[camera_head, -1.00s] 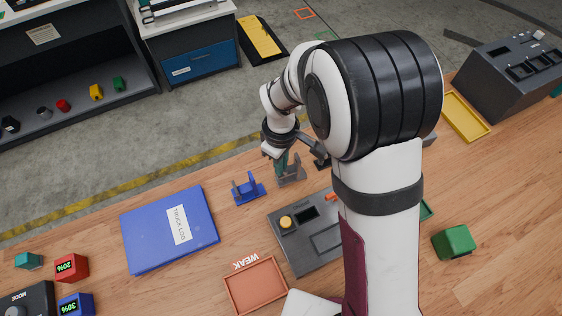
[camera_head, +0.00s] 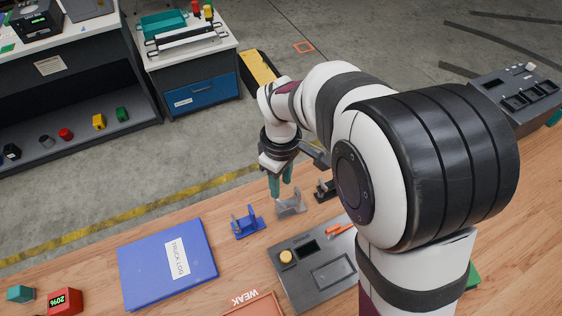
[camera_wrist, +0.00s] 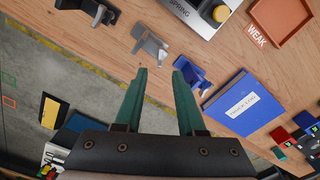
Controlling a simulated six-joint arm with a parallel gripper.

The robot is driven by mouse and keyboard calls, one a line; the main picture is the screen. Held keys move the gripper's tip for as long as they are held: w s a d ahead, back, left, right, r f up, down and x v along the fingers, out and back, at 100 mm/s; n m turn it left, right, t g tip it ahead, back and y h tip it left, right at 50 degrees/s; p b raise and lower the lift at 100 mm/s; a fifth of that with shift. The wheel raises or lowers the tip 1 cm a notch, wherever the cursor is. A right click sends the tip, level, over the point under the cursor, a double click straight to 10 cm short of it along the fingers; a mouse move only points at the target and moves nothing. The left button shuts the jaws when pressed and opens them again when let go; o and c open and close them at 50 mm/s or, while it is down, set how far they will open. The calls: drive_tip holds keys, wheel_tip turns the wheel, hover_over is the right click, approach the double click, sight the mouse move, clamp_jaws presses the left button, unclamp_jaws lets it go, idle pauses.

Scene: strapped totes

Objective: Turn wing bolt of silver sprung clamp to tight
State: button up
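The silver clamp (camera_head: 291,204) stands on the wooden table between the blue clamp (camera_head: 247,224) and the black clamp (camera_head: 325,190). In the wrist view the silver clamp (camera_wrist: 150,43) is ahead of the fingertips, with a small pale part on its side nearer the fingers. The wing bolt's angle is too small to tell. My gripper (camera_head: 281,184) has green fingers and is above and just left of the silver clamp. In the wrist view my gripper (camera_wrist: 159,69) is open, with nothing between its fingers.
A grey panel (camera_head: 318,272) with a yellow knob (camera_head: 286,257) lies in front of the clamps. A blue truck log binder (camera_head: 150,270) lies left. The orange WEAK tray (camera_head: 252,309) is at the bottom edge. The table's far edge runs close behind the clamps.

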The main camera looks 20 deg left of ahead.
wheel_tip(320, 180, up, 9)
drive_tip(key=shift+f, duration=0.15)
drive_tip(key=s+d+r+m+y, duration=0.1)
drive_tip(key=s+d+m, duration=0.4)
drive_tip(key=d+m, duration=0.25)
drive_tip(key=s+d+r+m, duration=0.1)
drive_tip(key=s+d+m, duration=0.55)
drive_tip(key=d, duration=0.25)
drive_tip(key=s+d+f+m, duration=0.2)
drive_tip(key=s+m, duration=0.4)
drive_tip(key=shift+s+d+f+m+y, duration=0.15)
drive_tip(key=shift+d+m+y, duration=0.15)
drive_tip(key=shift+y, duration=0.1)
